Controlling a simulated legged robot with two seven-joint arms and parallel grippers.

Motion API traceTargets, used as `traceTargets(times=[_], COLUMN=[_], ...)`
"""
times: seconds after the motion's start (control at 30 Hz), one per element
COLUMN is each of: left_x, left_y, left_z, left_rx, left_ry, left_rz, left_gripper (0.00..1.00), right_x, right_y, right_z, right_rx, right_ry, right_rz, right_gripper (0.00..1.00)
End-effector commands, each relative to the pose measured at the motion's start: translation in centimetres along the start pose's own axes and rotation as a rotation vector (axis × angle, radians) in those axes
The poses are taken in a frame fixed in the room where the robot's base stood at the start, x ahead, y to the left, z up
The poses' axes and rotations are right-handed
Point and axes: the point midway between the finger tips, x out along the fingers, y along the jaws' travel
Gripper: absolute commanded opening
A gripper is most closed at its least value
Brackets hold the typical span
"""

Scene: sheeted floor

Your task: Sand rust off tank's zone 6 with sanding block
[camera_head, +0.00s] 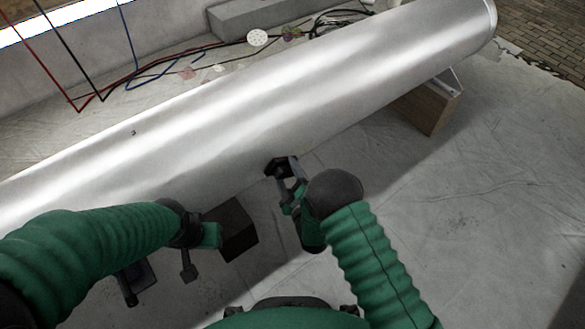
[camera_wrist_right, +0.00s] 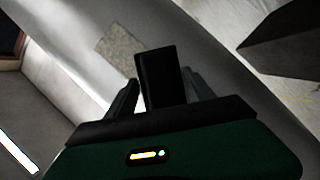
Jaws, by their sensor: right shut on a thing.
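The tank (camera_head: 230,110) is a long shiny metal cylinder lying diagonally across the head view. It also fills much of the right wrist view (camera_wrist_right: 215,100). My right gripper (camera_head: 285,182) is at the tank's near lower side, shut on a black sanding block (camera_head: 277,167). The block stands between the fingers in the right wrist view (camera_wrist_right: 160,75). A rough brownish patch (camera_wrist_right: 120,46) on the tank shows just beyond the block; contact cannot be told. My left gripper (camera_head: 190,240) is low at the tank's near side; its fingers are unclear. No zone 6 label is readable.
A wooden support (camera_head: 430,105) holds the tank's right end. A dark block (camera_head: 232,230) sits near the tank between my arms. Cables (camera_head: 150,78) and a concrete ledge (camera_head: 255,18) lie behind. The sheeted floor (camera_head: 490,190) at right is clear.

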Motion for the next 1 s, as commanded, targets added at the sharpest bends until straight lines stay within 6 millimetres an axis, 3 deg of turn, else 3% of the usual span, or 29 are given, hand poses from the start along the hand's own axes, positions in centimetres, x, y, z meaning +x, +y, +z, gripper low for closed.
traceTargets(times=[0.27,0.73,1.0], left_x=[-0.1,-1.4,-1.5], left_y=[0.0,0.0,0.0], left_z=[0.0,-0.3,-0.3], left_rx=[0.0,0.0,0.0], left_ry=[0.0,0.0,0.0], left_rz=[0.0,0.0,0.0], left_gripper=[0.36,0.36,0.36], right_x=[0.0,-4.9,-5.5], right_y=[0.0,0.0,0.0], right_z=[-0.4,1.8,2.1], right_rx=[0.002,0.0,0.002], right_ry=[0.009,0.005,0.006], right_rz=[0.001,0.0,0.002], right_gripper=[0.29,0.29,0.29])
